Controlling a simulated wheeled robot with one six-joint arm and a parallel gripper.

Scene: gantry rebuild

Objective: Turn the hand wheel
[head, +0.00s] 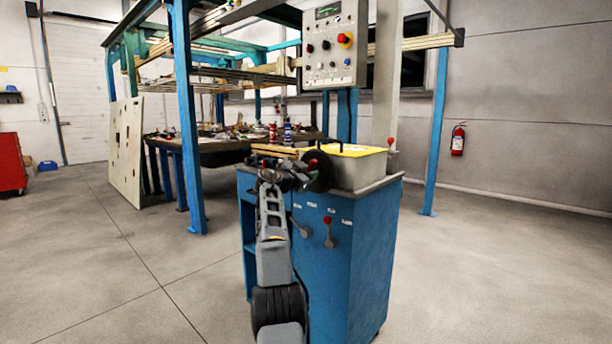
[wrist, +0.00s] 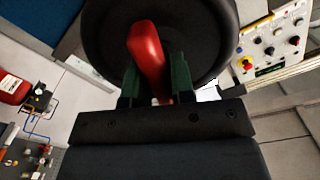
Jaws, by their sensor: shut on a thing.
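The hand wheel is a black disc (head: 321,171) at the top front of the blue cabinet in the head view. It fills the upper middle of the wrist view (wrist: 205,35). A red handle (wrist: 146,50) stands out from the wheel's face. My gripper (wrist: 155,85) is shut on this red handle, with one green finger on each side of it. In the head view my gripper (head: 301,170) is at the wheel's left side, small and dark, and the handle is hard to make out there. Part of the wheel's lower rim is hidden behind my fingers in the wrist view.
The blue cabinet (head: 352,255) carries a grey bin (head: 362,172) with a yellow top. A lever with a red knob (head: 328,220) sticks out of its front. A control panel (head: 333,45) hangs above. A blue gantry post (head: 187,120) stands left. Open floor surrounds the cabinet.

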